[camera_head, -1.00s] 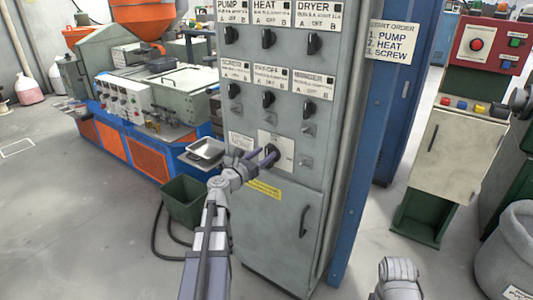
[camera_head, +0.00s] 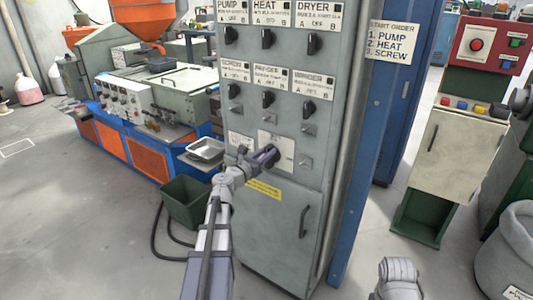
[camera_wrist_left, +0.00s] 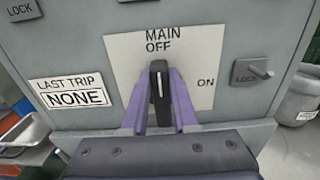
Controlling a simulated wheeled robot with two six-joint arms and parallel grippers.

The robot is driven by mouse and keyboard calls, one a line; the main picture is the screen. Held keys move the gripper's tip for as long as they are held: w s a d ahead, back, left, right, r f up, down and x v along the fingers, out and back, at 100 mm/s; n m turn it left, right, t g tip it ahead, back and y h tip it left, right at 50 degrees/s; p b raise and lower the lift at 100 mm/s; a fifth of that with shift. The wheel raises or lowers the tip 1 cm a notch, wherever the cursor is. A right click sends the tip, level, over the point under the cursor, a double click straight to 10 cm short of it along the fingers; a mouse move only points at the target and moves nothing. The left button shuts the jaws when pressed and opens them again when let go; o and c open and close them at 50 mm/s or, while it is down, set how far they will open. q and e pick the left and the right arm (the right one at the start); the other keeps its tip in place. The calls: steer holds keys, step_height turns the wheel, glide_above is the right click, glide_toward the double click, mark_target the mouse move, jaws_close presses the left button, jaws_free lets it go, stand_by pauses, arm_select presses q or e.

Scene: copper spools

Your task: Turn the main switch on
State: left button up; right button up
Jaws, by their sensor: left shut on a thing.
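The main switch (camera_wrist_left: 159,82) is a black rotary handle on a white plate (camera_wrist_left: 205,60) marked MAIN, OFF and ON. In the left wrist view its handle stands upright, with its white line toward OFF; ON is to the right. My left gripper (camera_wrist_left: 160,100) has its two purple fingers shut on the handle, one on each side. In the head view the left gripper (camera_head: 270,155) is at the lower middle of the grey cabinet (camera_head: 270,225) and hides most of the switch.
Several black selector knobs sit above on the cabinet, including the HEAT knob (camera_head: 267,39). A LOCK lever (camera_wrist_left: 258,73) is right of the plate, and a LAST TRIP label (camera_wrist_left: 72,93) reading NONE is left. A green bin (camera_head: 187,203) stands left of the cabinet.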

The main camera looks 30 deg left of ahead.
mark_target(278, 157)
arm_select(q)
steer(key=shift+m, duration=0.4)
jaws_close()
steer(key=d+m, duration=0.1)
steer(key=m, duration=0.3)
steer(key=f+m+b, duration=0.1)
steer(key=m, duration=0.3)
steer(key=d+m+b, duration=0.1)
steer(key=m, duration=0.3)
steer(key=shift+s+d+f+m, duration=0.1)
steer(key=shift+d+f+m, duration=0.2)
steer(key=shift+f+m, duration=0.1)
steer(key=shift+d+f+m+b, duration=0.1)
steer(key=shift+f+m+b, duration=0.15)
steer(key=shift+m, duration=0.85)
steer(key=shift+f+m+b, duration=0.15)
steer(key=shift+f+m, duration=0.1)
steer(key=shift+m, duration=0.85)
steer(key=o, duration=0.9)
jaws_free()
